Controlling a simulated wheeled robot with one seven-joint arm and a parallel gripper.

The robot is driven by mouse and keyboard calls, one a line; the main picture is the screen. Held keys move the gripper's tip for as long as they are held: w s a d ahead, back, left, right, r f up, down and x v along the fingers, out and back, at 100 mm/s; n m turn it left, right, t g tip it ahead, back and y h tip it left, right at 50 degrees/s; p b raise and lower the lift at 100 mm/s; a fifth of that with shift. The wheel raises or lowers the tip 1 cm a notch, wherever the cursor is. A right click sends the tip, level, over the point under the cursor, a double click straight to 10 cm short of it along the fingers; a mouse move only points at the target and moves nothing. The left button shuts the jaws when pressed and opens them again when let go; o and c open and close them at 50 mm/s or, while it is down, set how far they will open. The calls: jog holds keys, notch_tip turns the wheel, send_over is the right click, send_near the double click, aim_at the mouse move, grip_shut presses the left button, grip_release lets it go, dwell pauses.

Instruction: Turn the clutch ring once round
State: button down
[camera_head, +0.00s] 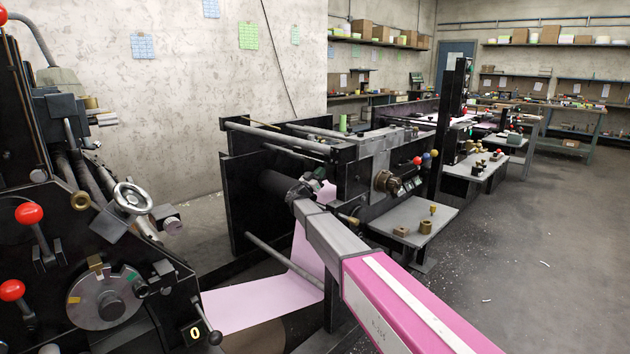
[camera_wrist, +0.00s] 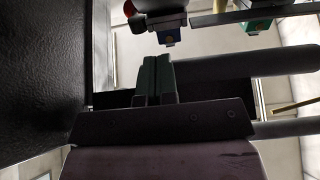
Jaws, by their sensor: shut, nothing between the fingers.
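My gripper (camera_wrist: 157,75) is shut and empty in the wrist view, its two dark fingers side by side. In the head view my pink and grey arm reaches in from the lower right, and its end is by the dark roller of the middle machine; the fingertips are hard to make out there. A grey disc (camera_head: 104,299) with orange and green marks is on the near left machine, well away from my gripper. A brass ring (camera_head: 382,181) is on the middle machine's side, right of my arm's end. I cannot tell which one is the clutch ring.
A pink sheet (camera_head: 248,305) hangs below the roller. A handwheel (camera_head: 132,198) and red-knobbed levers (camera_head: 29,213) stick out at left. A grey side table (camera_head: 412,228) holds brass parts. The floor at right is mostly clear. In the wrist view a dark wall (camera_wrist: 40,70) fills the left.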

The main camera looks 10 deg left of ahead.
jog(key=x, duration=0.6)
jog(key=shift+w+d, duration=0.2)
jog(key=shift+r, duration=0.2)
